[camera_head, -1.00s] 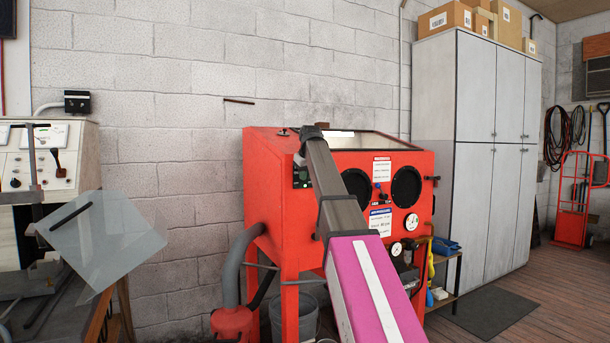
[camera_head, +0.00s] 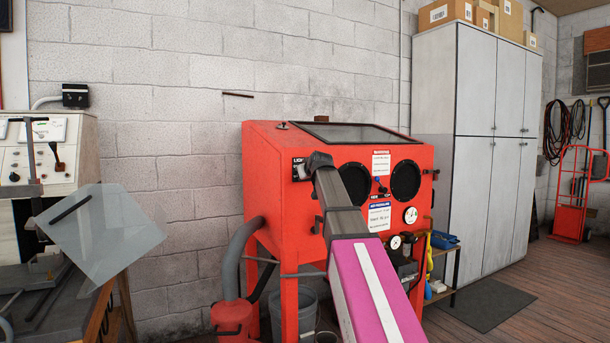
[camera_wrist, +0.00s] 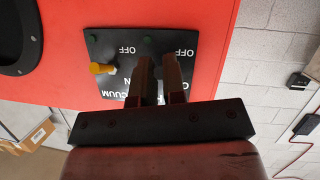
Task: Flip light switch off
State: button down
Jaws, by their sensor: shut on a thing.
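The red blasting cabinet (camera_head: 270,185) stands against the wall. Its small black switch panel (camera_head: 299,169) is on the upper left of the front, partly covered by my arm, with lettering that starts "LIGH". In the wrist view the panel (camera_wrist: 125,55) appears upside down, with two "OFF" labels and part of "VACUUM". A yellow switch lever (camera_wrist: 102,68) sticks out beside my fingers. My gripper (camera_wrist: 158,62) is at the panel's other switch position, its fingers close together. The light switch there is hidden by the fingers, and its position cannot be seen.
Two round black glove ports (camera_head: 405,181) and a gauge (camera_head: 410,215) are on the cabinet front. A grey hose (camera_head: 232,255) runs at its left. A tall grey locker (camera_head: 470,150) stands to the right. A worn machine (camera_head: 45,160) is at the far left.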

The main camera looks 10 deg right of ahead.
dwell(0.3)
jog(key=c, duration=1.2)
grip_release()
jog(key=shift+s, duration=0.1)
jog(key=v, duration=1)
jog(key=shift+s, duration=0.35)
jog(key=shift+f, duration=0.1)
